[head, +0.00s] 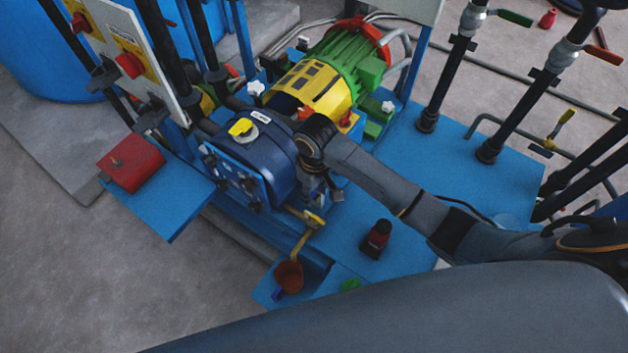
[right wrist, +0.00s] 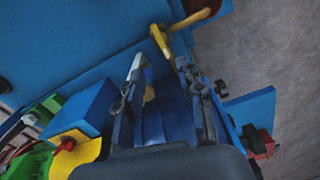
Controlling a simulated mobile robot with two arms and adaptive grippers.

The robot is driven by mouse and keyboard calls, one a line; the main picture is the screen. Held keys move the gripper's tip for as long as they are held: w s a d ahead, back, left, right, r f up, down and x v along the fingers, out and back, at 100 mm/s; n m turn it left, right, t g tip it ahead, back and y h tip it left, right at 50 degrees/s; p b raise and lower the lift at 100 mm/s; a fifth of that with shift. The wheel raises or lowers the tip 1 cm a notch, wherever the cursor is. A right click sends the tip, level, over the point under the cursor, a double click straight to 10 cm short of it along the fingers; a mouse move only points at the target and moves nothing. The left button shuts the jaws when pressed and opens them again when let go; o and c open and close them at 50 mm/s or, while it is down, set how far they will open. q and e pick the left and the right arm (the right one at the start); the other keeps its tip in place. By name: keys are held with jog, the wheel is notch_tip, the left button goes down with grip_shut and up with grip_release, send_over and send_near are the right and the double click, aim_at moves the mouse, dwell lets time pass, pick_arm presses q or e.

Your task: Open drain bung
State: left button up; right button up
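The blue pump housing (head: 250,150) has a yellow cap (head: 242,128) on top. Low at its front, a yellow fitting (head: 312,218) has a yellow spout running down to an orange-brown cup (head: 289,276). I cannot tell which part is the drain bung. The yellow fitting also shows in the right wrist view (right wrist: 160,42), beyond the fingertips. My right gripper (right wrist: 158,78) points down beside the housing. Its fingers are apart, with blue housing visible between them and nothing clearly held. In the head view the wrist largely hides it. My left gripper is out of view.
A green and yellow motor (head: 335,70) stands behind the housing. A small dark red-labelled bottle (head: 376,239) stands on the blue base (head: 345,225). A red box (head: 131,162) sits on a side shelf. Black pipes with valves (head: 510,115) rise at the right.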

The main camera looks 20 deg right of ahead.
send_near(314, 216)
jog(key=shift+s+f, duration=0.25)
jog(key=shift+s, duration=0.2)
notch_tip(314, 216, down, 4)
jog(key=shift+w, duration=0.15)
notch_tip(314, 216, down, 4)
jog(key=shift+w+r, duration=0.1)
jog(key=shift+w, duration=0.05)
jog(key=shift+f, duration=0.65)
grip_shut()
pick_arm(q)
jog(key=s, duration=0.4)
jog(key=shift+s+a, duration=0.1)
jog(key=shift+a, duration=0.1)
pick_arm(e)
jog(key=shift+n, duration=0.3)
